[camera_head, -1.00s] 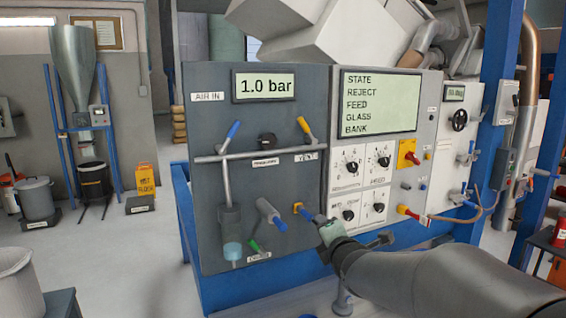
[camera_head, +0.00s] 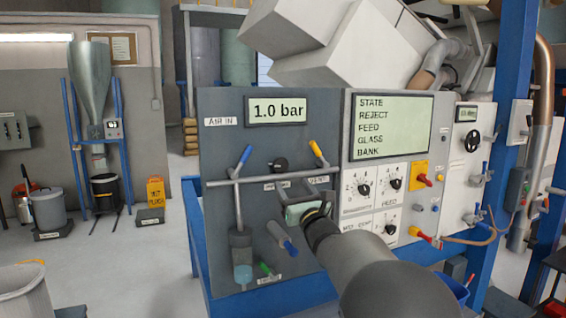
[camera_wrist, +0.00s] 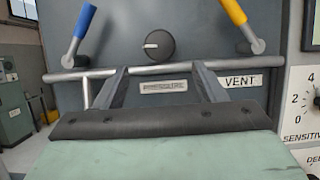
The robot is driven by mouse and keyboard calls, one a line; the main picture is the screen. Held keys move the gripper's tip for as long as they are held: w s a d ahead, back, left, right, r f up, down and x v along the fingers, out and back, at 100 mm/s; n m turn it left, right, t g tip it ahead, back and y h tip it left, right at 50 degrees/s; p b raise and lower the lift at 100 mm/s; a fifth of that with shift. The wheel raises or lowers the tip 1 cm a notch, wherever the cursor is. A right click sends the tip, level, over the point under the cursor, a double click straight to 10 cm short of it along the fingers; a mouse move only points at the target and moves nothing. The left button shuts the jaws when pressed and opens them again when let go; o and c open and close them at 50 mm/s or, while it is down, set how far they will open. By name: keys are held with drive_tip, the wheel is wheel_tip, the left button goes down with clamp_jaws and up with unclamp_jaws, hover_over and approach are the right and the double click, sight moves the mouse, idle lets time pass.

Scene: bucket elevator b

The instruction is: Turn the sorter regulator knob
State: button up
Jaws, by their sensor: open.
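The regulator knob (camera_head: 279,165) is a small dark round knob on the grey air panel (camera_head: 220,150), under the display (camera_head: 278,111) reading 1.0 bar. In the wrist view the knob (camera_wrist: 159,46) has a pale pointer mark toward its left, and a label plate (camera_wrist: 163,86) sits below it, too blurred to read surely. My gripper (camera_wrist: 158,72) is open and empty. Its two fingers point at the panel, one to each side below the knob, apart from it. In the head view my gripper (camera_head: 283,202) is in front of the panel, below and slightly right of the knob.
A horizontal pipe (camera_wrist: 140,70) crosses just below the knob. A blue-handled valve (camera_wrist: 79,30) is left of it and a yellow-handled valve (camera_wrist: 240,22) right, above the VENT label (camera_wrist: 239,80). A panel of dials (camera_head: 380,190) stands to the right.

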sight(282, 168)
drive_tip(key=p+x, duration=0.3)
drive_tip(key=x, duration=0.5)
drive_tip(key=shift+w+a, duration=0.1)
drive_tip(key=shift+w, duration=0.05)
drive_tip(key=c, duration=1)
